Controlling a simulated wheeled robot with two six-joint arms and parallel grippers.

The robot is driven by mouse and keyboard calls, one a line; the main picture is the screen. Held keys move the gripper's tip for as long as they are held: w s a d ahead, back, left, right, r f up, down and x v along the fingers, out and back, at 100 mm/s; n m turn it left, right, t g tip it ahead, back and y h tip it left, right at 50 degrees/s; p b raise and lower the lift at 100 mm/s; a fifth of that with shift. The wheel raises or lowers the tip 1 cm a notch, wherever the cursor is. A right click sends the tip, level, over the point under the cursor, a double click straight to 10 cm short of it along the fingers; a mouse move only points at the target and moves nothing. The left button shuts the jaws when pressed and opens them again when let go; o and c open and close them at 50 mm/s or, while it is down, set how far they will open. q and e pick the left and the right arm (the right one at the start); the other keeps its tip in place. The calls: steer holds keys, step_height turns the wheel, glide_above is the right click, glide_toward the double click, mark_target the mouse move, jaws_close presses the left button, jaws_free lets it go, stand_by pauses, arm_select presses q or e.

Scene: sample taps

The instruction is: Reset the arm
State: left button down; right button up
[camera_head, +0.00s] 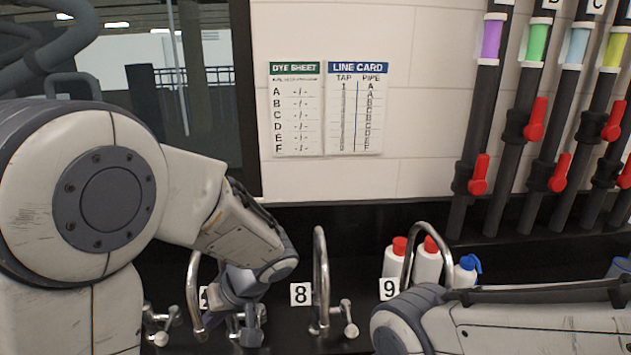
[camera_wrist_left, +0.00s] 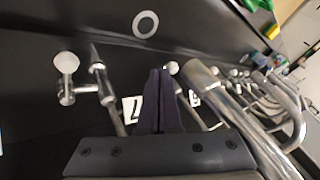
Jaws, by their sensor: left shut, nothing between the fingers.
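My left arm comes in from the left of the head view and reaches down to the taps. My left gripper (camera_head: 250,325) is low in front of the tap beside the 8 label, over a tap whose number plate it mostly covers. In the left wrist view its dark fingers (camera_wrist_left: 159,98) are together with nothing between them, near a plate marked 7 (camera_wrist_left: 132,109) and a curved metal spout (camera_wrist_left: 235,115). My right arm lies across the lower right of the head view; its gripper is out of view.
Tap 8 (camera_head: 320,270) and tap 9 (camera_head: 428,240) stand right of my left gripper. White bottles with red caps (camera_head: 427,262) stand behind tap 9. Dark pipes with red valve handles (camera_head: 535,120) rise at the right. A line card (camera_head: 355,110) and dye sheet (camera_head: 296,110) hang on the wall.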

arm_select(q)
steer(key=s+d+r+m+h, duration=0.1)
steer(key=s+d+m+h, duration=0.7)
steer(key=s+d+m, duration=0.6)
steer(key=s+d, duration=0.3)
steer(key=d, duration=0.1)
steer(key=shift+m+g, duration=0.3)
steer(key=shift+m, duration=0.1)
steer(key=shift+d, duration=0.1)
